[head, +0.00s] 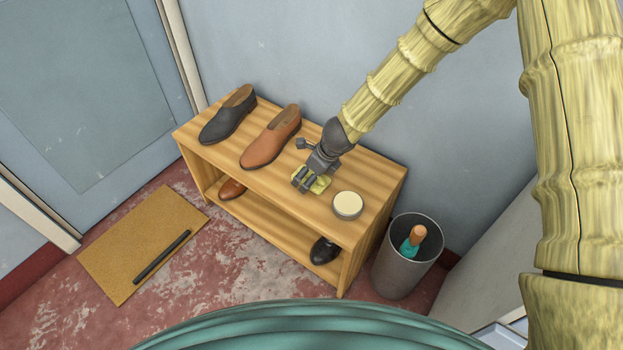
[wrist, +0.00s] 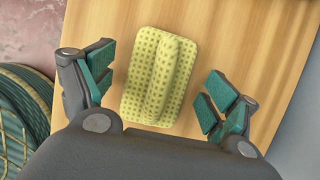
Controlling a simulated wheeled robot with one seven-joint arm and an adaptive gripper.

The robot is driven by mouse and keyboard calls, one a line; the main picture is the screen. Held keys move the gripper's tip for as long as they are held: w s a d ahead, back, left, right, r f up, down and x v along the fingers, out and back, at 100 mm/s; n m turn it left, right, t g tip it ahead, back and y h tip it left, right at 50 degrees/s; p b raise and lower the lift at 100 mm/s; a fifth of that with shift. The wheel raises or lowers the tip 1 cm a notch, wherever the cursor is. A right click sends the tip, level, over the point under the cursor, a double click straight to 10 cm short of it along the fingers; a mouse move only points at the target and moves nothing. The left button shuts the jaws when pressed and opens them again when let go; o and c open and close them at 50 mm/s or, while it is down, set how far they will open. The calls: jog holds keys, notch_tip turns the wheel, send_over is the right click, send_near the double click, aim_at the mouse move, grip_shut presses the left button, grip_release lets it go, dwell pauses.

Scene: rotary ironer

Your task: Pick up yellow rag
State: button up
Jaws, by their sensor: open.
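The yellow rag (wrist: 159,76) lies on the wooden top of the shoe bench, a dotted cloth with a raised fold along its middle. In the head view the rag (head: 320,185) is partly hidden by my gripper. My gripper (head: 308,183) is over the rag, pointing down. In the wrist view my open gripper (wrist: 155,92) has its green-padded fingers on either side of the rag, with gaps between each finger and the cloth. Nothing is held.
On the bench top (head: 218,158) stand a dark shoe (head: 227,118), a brown shoe (head: 270,140) and a round tin (head: 347,205), close right of my gripper. More shoes sit on the lower shelf. A grey bin (head: 398,273) stands right; the wall is behind.

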aim_at(311, 173)
jog(key=c, duration=1)
jog(key=shift+c, duration=0.2)
jog(key=shift+r+p, duration=0.95)
jog(key=shift+r, duration=0.95)
jog(key=shift+s+d+f, duration=0.1)
jog(key=shift+s+f, duration=0.05)
jog(key=shift+s, duration=0.05)
jog(key=shift+s+d, duration=0.3)
jog(key=shift+s, duration=0.2)
jog(key=s+d, duration=0.2)
jog(key=s, duration=0.2)
jog(key=s+d+r, duration=0.1)
jog(key=s+d, duration=0.1)
jog(key=s, duration=0.2)
jog(key=s+d, duration=0.2)
jog(key=s, duration=0.3)
jog(key=shift+d+r+b, duration=0.25)
jog(key=shift+d+b, duration=0.05)
